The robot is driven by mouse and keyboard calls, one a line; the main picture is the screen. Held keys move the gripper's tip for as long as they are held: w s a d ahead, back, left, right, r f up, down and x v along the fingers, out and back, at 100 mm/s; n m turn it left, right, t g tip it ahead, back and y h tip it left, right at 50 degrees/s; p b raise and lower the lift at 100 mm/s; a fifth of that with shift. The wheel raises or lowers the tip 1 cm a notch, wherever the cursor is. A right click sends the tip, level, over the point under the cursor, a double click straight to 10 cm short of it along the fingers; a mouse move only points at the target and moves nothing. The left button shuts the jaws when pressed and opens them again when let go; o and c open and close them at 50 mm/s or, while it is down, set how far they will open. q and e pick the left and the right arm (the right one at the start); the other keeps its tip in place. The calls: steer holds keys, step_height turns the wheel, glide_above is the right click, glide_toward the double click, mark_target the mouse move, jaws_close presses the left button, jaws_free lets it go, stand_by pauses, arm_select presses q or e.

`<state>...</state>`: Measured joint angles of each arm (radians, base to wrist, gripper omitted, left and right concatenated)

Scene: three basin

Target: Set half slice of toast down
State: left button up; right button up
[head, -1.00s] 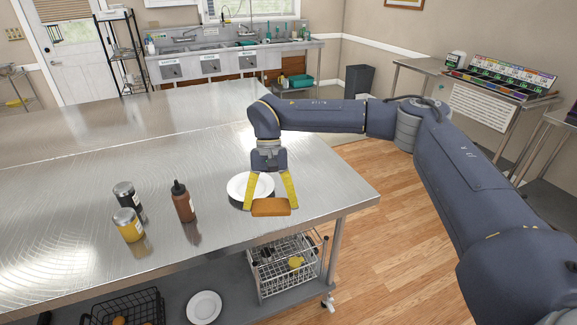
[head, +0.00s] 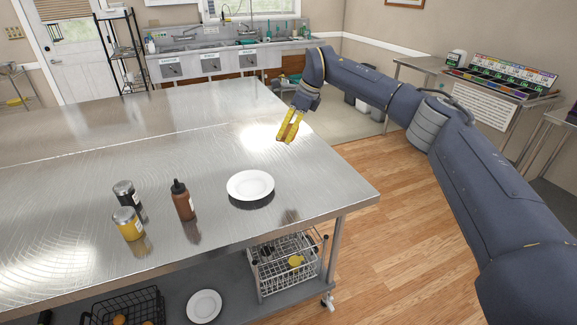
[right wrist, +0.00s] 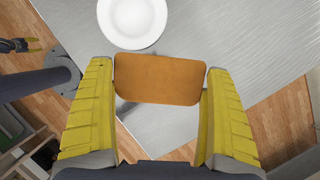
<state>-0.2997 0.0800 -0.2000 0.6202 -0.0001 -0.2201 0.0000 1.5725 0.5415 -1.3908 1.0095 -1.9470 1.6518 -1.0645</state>
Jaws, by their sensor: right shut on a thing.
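My right gripper (head: 288,137) is shut on the half slice of toast (right wrist: 160,78), a flat orange-brown piece held between its yellow fingers. In the head view the gripper is held above the far right part of the steel table (head: 90,180), up and to the right of the white plate (head: 250,186). The plate is empty and also shows at the top of the right wrist view (right wrist: 132,18). My left gripper (right wrist: 36,45) shows small at the left of the right wrist view, too small to tell its opening.
A second plate (head: 204,306) and a wire basket (head: 285,262) are on the shelf below. The table's right half around the plate is clear.

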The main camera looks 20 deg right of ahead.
mark_target(292, 176)
steer(key=m, duration=0.1)
steer(key=w+d+m, duration=0.1)
steer(key=d+m+t+h, duration=0.1)
steer(key=shift+w+d+r+m, duration=0.2)
steer(key=shift+w+d+m, duration=0.05)
steer(key=shift+m, duration=0.15)
steer(key=shift+w+m+t+h, duration=0.2)
steer(key=shift+m+t+h, duration=0.15)
steer(key=shift+m, duration=0.65)
step_height(292, 176, down, 20)
steer(key=shift+f, duration=0.1)
steer(key=o, duration=0.6)
steer(key=v, duration=1.1)
steer(key=shift+r, duration=0.2)
steer(key=shift+s+d+r, duration=0.2)
steer(key=shift+r, duration=0.2)
steer(key=c, duration=0.5)
